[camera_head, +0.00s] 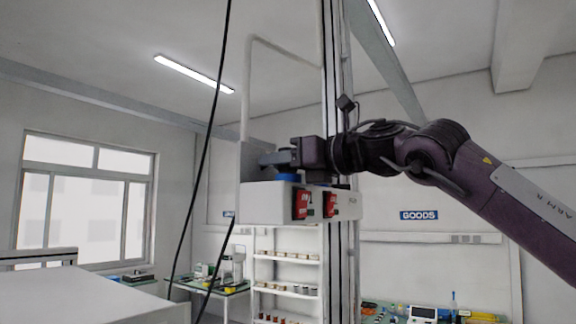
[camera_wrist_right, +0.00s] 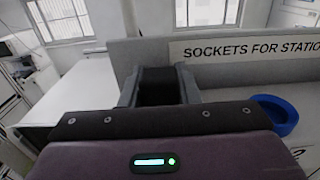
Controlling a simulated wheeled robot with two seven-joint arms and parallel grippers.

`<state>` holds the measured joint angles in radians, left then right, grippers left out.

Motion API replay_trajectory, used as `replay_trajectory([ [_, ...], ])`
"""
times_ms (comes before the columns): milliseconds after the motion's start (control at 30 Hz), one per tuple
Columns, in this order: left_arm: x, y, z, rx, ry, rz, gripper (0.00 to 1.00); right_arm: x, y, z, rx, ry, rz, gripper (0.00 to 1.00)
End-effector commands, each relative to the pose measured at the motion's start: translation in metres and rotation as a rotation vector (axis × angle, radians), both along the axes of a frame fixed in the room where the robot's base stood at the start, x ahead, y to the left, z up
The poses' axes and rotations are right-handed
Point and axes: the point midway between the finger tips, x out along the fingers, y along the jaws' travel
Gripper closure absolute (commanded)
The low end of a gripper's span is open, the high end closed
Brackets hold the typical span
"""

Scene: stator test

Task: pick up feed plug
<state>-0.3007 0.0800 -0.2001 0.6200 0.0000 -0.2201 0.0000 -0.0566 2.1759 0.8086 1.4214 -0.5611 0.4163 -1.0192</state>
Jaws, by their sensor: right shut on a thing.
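My right gripper (camera_head: 268,159) reaches in from the right with its fingers pointing left, just above a pale socket box (camera_head: 262,203). In the right wrist view the gripper fingers (camera_wrist_right: 158,88) are shut on a dark block, the feed plug (camera_wrist_right: 157,90). Most of the plug is hidden by the fingers and its lower end does not show. A blue round socket ring (camera_head: 287,178) lies on the box below the gripper; it also shows right of the fingers in the wrist view (camera_wrist_right: 276,114). My left gripper is not in view.
The box hangs on a tall column (camera_head: 335,90) and has red switches (camera_head: 300,203) on its front. A panel behind the fingers reads "SOCKETS FOR STATIO". A black cable (camera_head: 207,140) hangs left of the box. Shelves (camera_head: 287,272) and a bench (camera_head: 212,285) stand farther back.

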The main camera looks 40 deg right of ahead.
Motion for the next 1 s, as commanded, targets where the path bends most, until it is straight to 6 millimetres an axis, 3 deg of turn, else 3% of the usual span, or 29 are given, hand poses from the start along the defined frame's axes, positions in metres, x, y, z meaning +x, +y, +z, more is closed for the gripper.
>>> replay_trajectory([
  [367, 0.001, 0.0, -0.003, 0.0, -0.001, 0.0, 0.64, 0.001, 0.0, 0.011, -0.001, 0.0, -0.002, 0.94],
  [800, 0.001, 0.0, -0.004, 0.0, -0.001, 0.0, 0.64, 0.001, 0.0, 0.074, -0.002, -0.001, -0.004, 0.94],
  [1000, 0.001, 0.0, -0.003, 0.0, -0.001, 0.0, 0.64, 0.001, 0.0, 0.094, -0.001, 0.001, -0.002, 0.94],
])
